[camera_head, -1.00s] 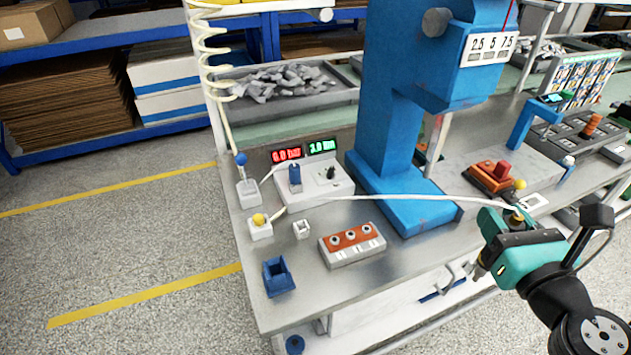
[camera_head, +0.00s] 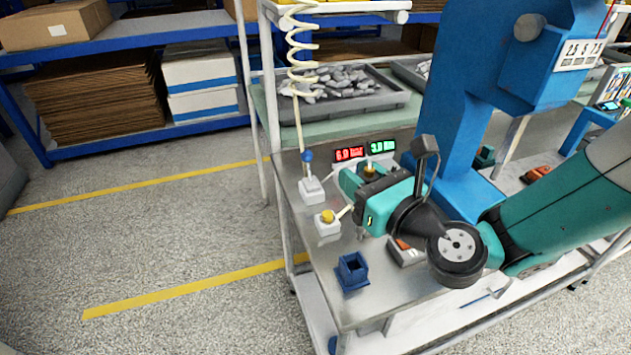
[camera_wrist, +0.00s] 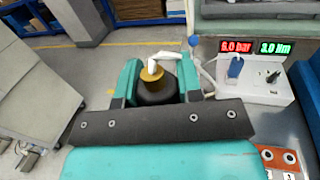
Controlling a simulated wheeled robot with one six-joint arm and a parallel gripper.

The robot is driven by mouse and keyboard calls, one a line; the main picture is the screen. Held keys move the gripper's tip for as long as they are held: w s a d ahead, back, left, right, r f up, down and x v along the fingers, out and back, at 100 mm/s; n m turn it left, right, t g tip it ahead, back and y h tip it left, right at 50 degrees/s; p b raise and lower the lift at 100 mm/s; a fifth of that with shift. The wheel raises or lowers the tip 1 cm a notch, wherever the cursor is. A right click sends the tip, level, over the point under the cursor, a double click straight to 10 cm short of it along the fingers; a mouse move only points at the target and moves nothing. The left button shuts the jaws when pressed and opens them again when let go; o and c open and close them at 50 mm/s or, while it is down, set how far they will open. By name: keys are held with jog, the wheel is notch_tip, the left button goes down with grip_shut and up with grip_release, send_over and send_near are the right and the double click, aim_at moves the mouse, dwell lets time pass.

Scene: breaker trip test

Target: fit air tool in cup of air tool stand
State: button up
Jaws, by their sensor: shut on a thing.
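The air tool is a dark body with a yellow-brown collar (camera_wrist: 152,75) and a white hose at its top. It stands between the green jaws of my gripper (camera_wrist: 152,88), which is shut on it. In the head view the collar (camera_head: 369,172) shows at the top of my gripper (camera_head: 366,190), above the left part of the bench; the tool's lower end is mostly hidden. A blue open-topped square cup (camera_head: 352,271), apparently the air tool stand, sits near the bench's front left corner. My gripper is apart from it, farther back and higher. The wrist view does not show the cup.
The display box (camera_wrist: 262,82) is behind. An orange-topped block (camera_wrist: 280,158) and the blue press (camera_head: 450,120) are to the right.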

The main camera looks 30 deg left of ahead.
jog(key=shift+a, duration=0.1)
dwell(0.3)
jog(key=b, duration=0.5)
send_over(360, 236)
jog(key=x, duration=0.2)
jog(key=shift+a+f, duration=0.1)
jog(key=shift+f, duration=2.8)
jog(key=shift+f+b, duration=2.15)
jog(key=shift+f, duration=0.95)
jog(key=o, duration=1.1)
jog(key=shift+o, duration=0.2)
